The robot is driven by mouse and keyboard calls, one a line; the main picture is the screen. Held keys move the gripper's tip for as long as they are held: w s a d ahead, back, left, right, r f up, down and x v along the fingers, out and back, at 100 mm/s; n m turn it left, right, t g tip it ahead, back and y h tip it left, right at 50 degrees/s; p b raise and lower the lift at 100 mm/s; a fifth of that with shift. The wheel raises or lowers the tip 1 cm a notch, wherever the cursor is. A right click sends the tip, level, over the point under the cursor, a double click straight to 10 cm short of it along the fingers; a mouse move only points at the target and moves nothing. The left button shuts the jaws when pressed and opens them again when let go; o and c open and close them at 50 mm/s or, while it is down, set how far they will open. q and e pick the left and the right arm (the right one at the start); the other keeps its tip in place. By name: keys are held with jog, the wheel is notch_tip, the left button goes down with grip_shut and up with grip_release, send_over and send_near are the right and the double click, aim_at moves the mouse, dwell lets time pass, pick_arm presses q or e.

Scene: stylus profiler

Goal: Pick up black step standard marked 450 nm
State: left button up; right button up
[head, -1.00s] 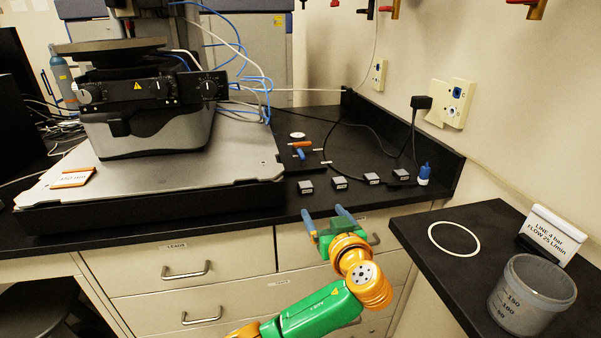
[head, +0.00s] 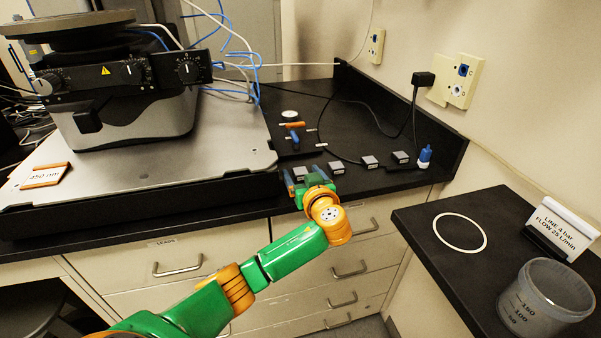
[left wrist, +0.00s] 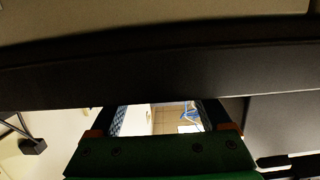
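Several small dark blocks with pale grey tops stand in a row on the black counter: the first block (head: 300,173), the second block (head: 336,167), the third block (head: 370,162) and the fourth block (head: 401,157). Their markings are too small to read, so I cannot tell which is the 450 nm one. My left gripper (head: 307,176) is at the counter's front edge, close to the first block, its fingers apart. In the left wrist view the fingers of my left gripper (left wrist: 160,118) are also apart, with no block visible between them. My right gripper is out of view.
An orange-edged card reading 450 nm (head: 45,175) lies on the profiler's grey base (head: 160,172). A blue-capped bottle (head: 424,156) stands right of the row. Orange and blue tools (head: 295,130) lie behind. A side table holds a white ring (head: 460,232) and a clear beaker (head: 540,300).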

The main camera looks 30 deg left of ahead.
pick_arm(q)
jog(key=c, duration=0.7)
grip_shut()
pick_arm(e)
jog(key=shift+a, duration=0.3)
pick_arm(q)
jog(key=shift+r, duration=0.15)
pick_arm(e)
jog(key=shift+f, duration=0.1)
pick_arm(q)
jog(key=shift+r, duration=0.3)
jog(key=s+d+r+b, duration=0.1)
jog(key=s+d+r, duration=0.6)
jog(key=s+r, duration=0.5)
jog(key=shift+d, duration=0.3)
jog(key=shift+o, duration=0.6)
grip_release()
jog(key=shift+r, duration=0.1)
grip_shut()
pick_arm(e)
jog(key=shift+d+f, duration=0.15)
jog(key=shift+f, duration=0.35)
